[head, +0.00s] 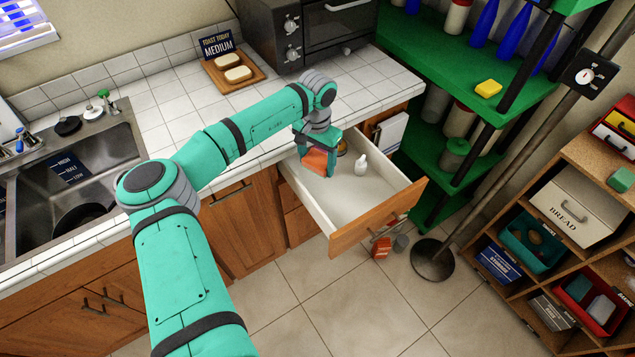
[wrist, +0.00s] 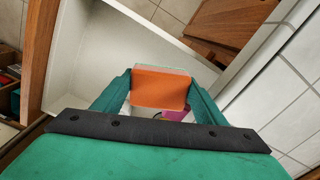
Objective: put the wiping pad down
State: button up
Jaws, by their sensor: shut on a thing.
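My gripper (head: 318,163) is shut on an orange wiping pad (head: 313,161). The pad also shows in the wrist view (wrist: 160,89), held between the two green fingers, with a pale layer along its far edge. In the head view the gripper points down over the back left part of an open drawer (head: 377,221). I cannot tell whether the pad touches the drawer floor.
A small white bottle (head: 361,166) stands in the drawer, right of the gripper. A magenta item (wrist: 176,115) shows below the pad in the wrist view. The drawer's front half is bare. The tiled counter (head: 185,95) lies behind, and green shelves (head: 440,65) stand to the right.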

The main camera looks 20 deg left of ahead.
aim_at(317, 190)
notch_tip(317, 190, down, 11)
jog(key=shift+s+f, duration=0.1)
jog(key=shift+f, duration=0.05)
dwell(0.4)
jog(key=o, duration=1.2)
jog(key=shift+f, duration=0.1)
notch_tip(317, 190, up, 12)
jog(key=shift+r, duration=0.15)
